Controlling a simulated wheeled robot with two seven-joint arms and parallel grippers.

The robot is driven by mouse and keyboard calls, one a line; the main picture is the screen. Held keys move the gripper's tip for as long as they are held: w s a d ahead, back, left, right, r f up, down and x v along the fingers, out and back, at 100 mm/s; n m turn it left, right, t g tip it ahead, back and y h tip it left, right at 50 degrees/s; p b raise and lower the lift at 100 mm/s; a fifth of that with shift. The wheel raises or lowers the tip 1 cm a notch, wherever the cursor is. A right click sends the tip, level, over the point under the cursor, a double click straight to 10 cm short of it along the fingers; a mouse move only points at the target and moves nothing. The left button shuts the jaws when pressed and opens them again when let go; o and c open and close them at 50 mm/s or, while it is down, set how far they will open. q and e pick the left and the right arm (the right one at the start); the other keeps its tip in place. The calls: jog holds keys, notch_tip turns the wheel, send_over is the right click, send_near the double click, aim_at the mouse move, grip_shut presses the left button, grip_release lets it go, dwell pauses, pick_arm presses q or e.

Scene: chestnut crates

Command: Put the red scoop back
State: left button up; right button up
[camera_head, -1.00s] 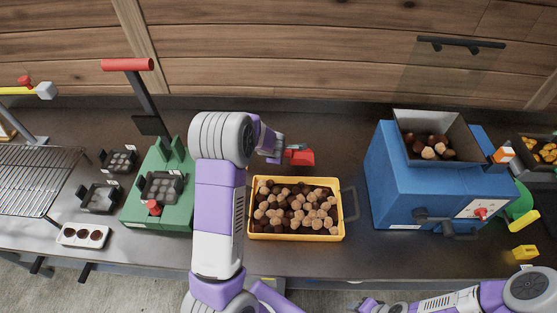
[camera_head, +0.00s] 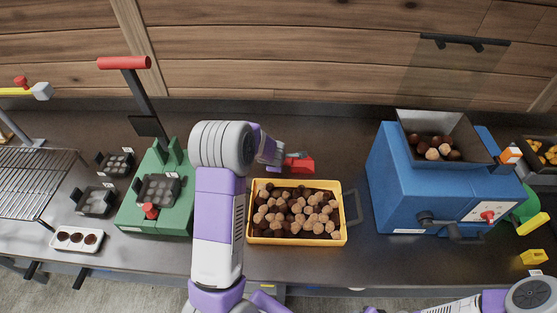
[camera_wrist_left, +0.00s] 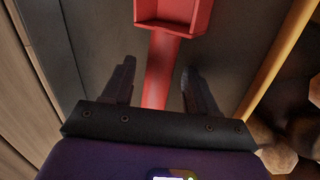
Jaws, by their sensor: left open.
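The red scoop (camera_head: 302,165) lies on the dark counter just behind the yellow crate (camera_head: 249,215) of chestnuts. In the left wrist view the scoop's tray (camera_wrist_left: 174,14) is at the top, and its handle (camera_wrist_left: 158,82) runs down between my fingers. My left gripper (camera_head: 284,160) is open, with one finger on each side of the handle and gaps visible on both sides; it also shows in the left wrist view (camera_wrist_left: 158,75). My right gripper is mostly cut off at the bottom edge of the head view, and its jaws cannot be made out.
A blue machine (camera_head: 400,190) with a hopper of chestnuts stands at the right. A green press (camera_head: 150,215) with a red-handled lever is at the left, near black moulds and a wire rack (camera_head: 35,180). The wooden wall rises behind the counter.

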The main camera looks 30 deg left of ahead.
pick_arm(q)
jog(key=shift+r, duration=0.15)
jog(key=p+v, duration=0.5)
jog(key=v, duration=0.7)
jog(key=shift+r, duration=0.1)
